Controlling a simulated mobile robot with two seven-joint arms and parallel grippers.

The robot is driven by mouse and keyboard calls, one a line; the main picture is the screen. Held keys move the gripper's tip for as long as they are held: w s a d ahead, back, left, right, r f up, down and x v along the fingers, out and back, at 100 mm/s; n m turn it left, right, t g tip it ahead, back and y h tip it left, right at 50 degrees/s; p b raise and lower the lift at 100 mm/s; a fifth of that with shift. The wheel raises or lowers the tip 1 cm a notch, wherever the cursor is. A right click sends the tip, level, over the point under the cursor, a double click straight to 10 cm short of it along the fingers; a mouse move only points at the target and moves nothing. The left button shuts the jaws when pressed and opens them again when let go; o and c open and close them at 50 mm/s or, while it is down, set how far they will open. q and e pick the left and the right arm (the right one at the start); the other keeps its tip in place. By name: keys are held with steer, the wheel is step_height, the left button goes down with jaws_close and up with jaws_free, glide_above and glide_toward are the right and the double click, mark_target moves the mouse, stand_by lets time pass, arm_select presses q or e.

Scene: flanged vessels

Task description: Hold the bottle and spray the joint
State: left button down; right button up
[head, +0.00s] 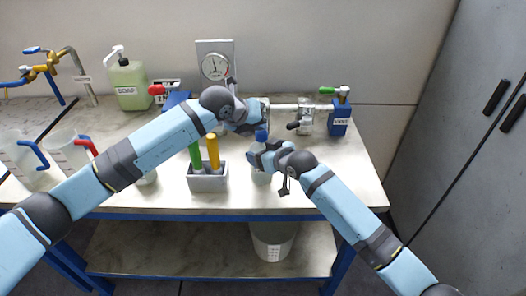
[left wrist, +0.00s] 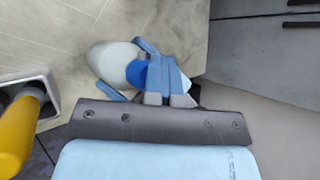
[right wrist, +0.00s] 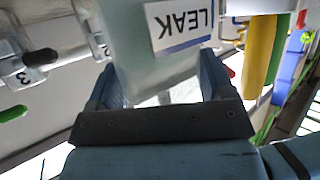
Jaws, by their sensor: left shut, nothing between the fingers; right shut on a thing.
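A translucent pale bottle (head: 261,178) with a blue top (head: 262,135) is near the table's front edge. My right gripper (head: 262,156) is shut around its body. The right wrist view shows the bottle (right wrist: 150,70) between the fingers with its label "LEAK" upside down. My left gripper (head: 257,127) is shut and empty, close to the blue top. In the left wrist view its closed fingers (left wrist: 165,80) overlap the blue top (left wrist: 145,72); I cannot tell whether they touch. The silver flanged pipe (head: 285,107) runs behind both grippers, its left part hidden by my left arm.
A gauge (head: 215,66) stands behind my left arm. A blue "VENT" block (head: 340,118) ends the pipe at right. A grey holder (head: 208,183) with green and yellow handles is left of the bottle. A soap bottle (head: 128,85) and clear jugs (head: 68,150) stand farther left. The table's right front is clear.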

arm_select(q)
steer(key=shift+s+a+f, duration=0.1)
steer(key=shift+a+f, duration=0.05)
steer(key=shift+f, duration=0.5)
steer(key=shift+s+a+f, duration=0.1)
steer(key=shift+a+f, duration=0.05)
steer(key=shift+f, duration=0.45)
arm_select(e)
steer(key=shift+s+a+r, duration=0.1)
steer(key=shift+s+a, duration=0.05)
steer(key=shift+a, duration=0.2)
arm_select(q)
steer(key=shift+w+d+r, duration=0.15)
steer(key=shift+r, duration=0.8)
arm_select(e)
steer(key=shift+d, duration=0.1)
arm_select(q)
step_height(320, 180, up, 4)
steer(key=shift+w+f, duration=0.1)
steer(key=shift+f, duration=0.05)
steer(key=shift+r, duration=0.35)
arm_select(e)
steer(key=shift+w+d+f, duration=0.15)
steer(key=shift+w+f, duration=0.15)
arm_select(q)
steer(key=shift+r, duration=0.15)
arm_select(e)
steer(key=shift+d+f, duration=0.1)
steer(key=shift+f, duration=0.05)
